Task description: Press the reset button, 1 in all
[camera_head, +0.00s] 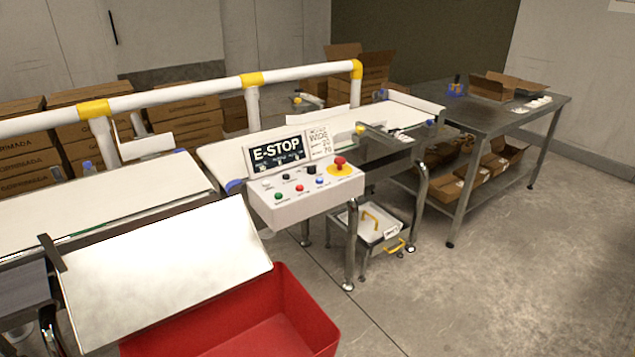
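The control box (305,198) stands on a metal leg in the middle of the view, beside the belt. Its sloped face carries a green button (278,196), a red button (299,188) and a blue button (319,181) in a row. Two black knobs sit above them. A red mushroom button (340,162) on a yellow base is at the right end. The labels are too small to read, so I cannot tell by text which one is reset. The screen (278,152) behind the box reads "E-STOP". Neither of my grippers is in view.
A red bin (310,310) and a tilted white plate (165,270) are in front, left of the box. White belts (110,205) and a white rail with yellow joints (180,95) lie behind. A metal table (500,115) stands at the right. The floor at front right is clear.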

